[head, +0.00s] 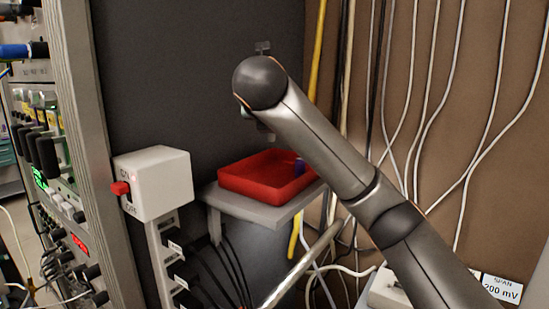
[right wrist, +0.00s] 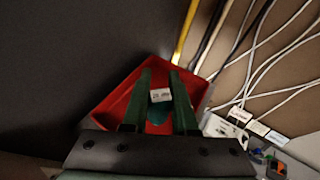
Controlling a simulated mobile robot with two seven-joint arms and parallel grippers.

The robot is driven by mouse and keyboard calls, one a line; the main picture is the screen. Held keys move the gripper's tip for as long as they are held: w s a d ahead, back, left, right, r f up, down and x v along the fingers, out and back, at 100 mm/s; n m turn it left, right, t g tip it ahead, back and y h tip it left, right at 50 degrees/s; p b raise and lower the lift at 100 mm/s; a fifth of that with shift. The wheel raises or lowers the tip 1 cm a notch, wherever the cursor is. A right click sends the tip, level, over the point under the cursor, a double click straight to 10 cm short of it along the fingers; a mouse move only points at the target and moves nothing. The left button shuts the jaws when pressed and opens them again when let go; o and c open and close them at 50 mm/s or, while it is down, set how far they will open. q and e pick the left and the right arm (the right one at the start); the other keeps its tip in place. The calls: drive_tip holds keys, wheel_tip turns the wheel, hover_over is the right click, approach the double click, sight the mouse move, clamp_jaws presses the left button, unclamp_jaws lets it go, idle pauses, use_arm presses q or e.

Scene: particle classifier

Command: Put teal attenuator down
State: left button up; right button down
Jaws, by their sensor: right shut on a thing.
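The teal attenuator (right wrist: 158,116) shows in the right wrist view as a small teal body with a white label, between the two dark green fingers of my right gripper (right wrist: 161,84). My right gripper is shut on it. The red tray (right wrist: 112,102) lies behind the fingers in that view. In the head view the red tray (head: 250,186) sits on a grey shelf, and my right arm's end is above it. The arm hides most of the gripper and the attenuator there. My left gripper is not in view.
A blue-purple item (head: 300,167) is in the tray's right part, partly behind my arm. A white box with a red switch (head: 155,185) stands left of the grey shelf (head: 258,212). Cables (head: 430,90) hang along the brown wall at right. An instrument rack (head: 60,150) is at left.

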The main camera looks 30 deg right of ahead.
hover_over(275, 173)
drive_tip(key=f, duration=0.4)
drive_tip(key=s+f+p, duration=0.1)
drive_tip(key=f, duration=0.1)
drive_tip(key=shift+a, duration=0.35)
drive_tip(key=shift+w+d+f, duration=0.25)
drive_tip(key=shift+w+f, duration=0.15)
drive_tip(key=shift+f, duration=0.15)
drive_tip(key=shift+w+d+f, duration=0.1)
drive_tip(key=shift+w+f, duration=0.05)
drive_tip(key=shift+f, duration=1.55)
drive_tip(key=shift+f, duration=0.3)
drive_tip(key=c, duration=0.7)
unclamp_jaws()
drive_tip(key=shift+r, duration=0.1)
